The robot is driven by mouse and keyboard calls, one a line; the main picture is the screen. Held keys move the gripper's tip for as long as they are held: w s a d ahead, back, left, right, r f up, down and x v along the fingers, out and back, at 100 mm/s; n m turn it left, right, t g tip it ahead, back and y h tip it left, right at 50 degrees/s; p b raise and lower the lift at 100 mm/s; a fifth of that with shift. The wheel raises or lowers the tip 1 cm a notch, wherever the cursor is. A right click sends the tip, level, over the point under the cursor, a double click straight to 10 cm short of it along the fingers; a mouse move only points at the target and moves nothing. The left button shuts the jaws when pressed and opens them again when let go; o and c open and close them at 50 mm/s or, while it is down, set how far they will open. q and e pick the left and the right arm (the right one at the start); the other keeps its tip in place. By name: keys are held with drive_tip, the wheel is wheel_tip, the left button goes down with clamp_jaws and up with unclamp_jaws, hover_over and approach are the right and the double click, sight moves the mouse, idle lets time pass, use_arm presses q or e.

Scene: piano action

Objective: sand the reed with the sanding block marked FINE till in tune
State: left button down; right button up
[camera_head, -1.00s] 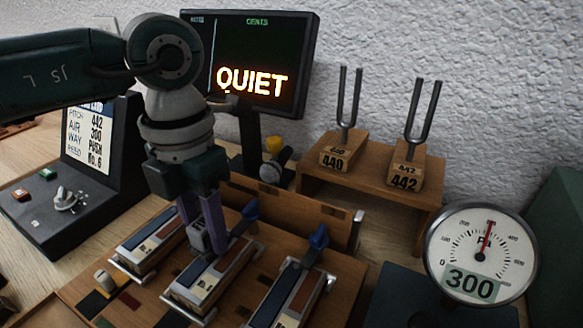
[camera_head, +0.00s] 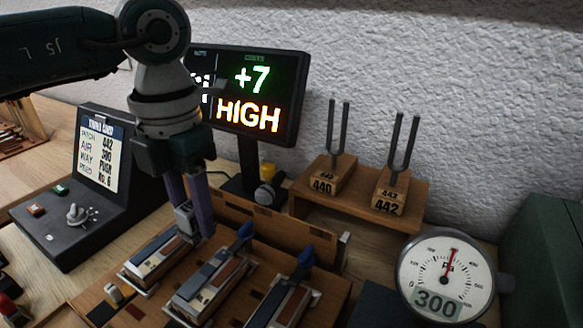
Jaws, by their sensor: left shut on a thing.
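My left gripper (camera_head: 190,225) points down with its purple fingers shut on a small grey block (camera_head: 184,220). No marking on the block can be read. It is near the rear end of the left reed plate (camera_head: 155,262), left of the middle reed plate (camera_head: 208,288); I cannot tell whether it touches anything. The right reed plate (camera_head: 283,303) lies beyond. The tuner screen (camera_head: 248,95) shows +7 and HIGH. The card (camera_head: 98,155) reads pitch 442, air 300, way push, reed No. 6. My right gripper is out of view.
Tuning forks marked 440 (camera_head: 333,178) and 442 (camera_head: 390,190) stand on a wooden shelf. A microphone (camera_head: 266,190) stands behind the reeds. The round gauge (camera_head: 445,275) at right shows 300. A small dark console (camera_head: 72,215) with a knob is at left.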

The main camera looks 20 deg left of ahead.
use_arm(q)
drive_tip(key=shift+r+p, duration=0.35)
drive_tip(key=shift+r, duration=0.4)
idle(3.1)
idle(1.4)
